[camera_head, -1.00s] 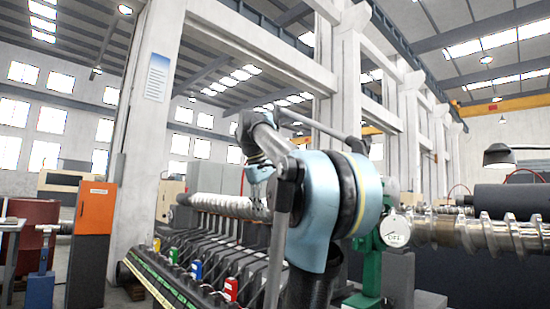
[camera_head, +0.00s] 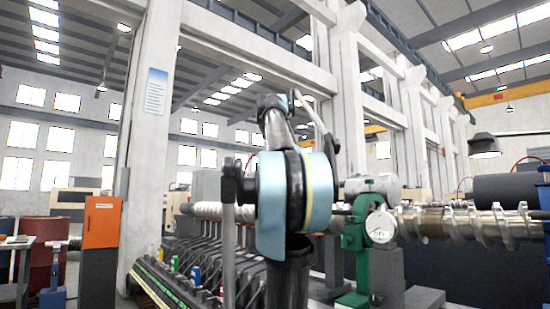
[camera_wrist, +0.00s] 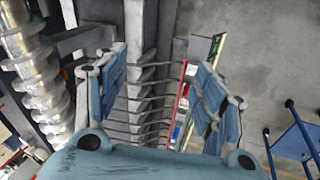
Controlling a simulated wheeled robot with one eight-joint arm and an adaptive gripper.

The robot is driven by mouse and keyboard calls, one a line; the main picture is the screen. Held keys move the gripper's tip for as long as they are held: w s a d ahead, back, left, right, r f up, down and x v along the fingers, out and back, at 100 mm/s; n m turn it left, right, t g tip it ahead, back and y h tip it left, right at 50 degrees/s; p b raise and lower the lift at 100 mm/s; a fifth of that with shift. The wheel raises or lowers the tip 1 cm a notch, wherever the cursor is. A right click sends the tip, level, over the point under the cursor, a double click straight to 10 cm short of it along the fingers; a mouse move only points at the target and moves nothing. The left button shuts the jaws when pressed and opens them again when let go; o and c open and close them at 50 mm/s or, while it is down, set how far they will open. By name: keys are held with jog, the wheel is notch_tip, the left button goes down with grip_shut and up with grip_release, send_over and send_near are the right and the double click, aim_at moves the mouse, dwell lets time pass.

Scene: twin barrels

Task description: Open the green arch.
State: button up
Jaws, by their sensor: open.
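The green arch (camera_head: 385,186) stands right of my arm in the head view. Its upper part curves over the shiny screw shaft (camera_head: 440,222), and a green stand lies below it. My gripper (camera_wrist: 162,70) is open and empty in the wrist view, pointing over a row of dark machine ribs. I cannot make out the arch in the wrist view.
The screw shaft (camera_wrist: 35,75) also shows at left in the wrist view. An orange cabinet (camera_head: 102,222) stands further left. A black lamp (camera_head: 484,147) hangs at right.

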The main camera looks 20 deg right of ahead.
jog(key=d+v, duration=0.1)
jog(key=v, duration=1.1)
jog(key=shift+w+r, duration=0.2)
jog(key=shift+r, duration=0.2)
dwell(0.6)
dwell(0.6)
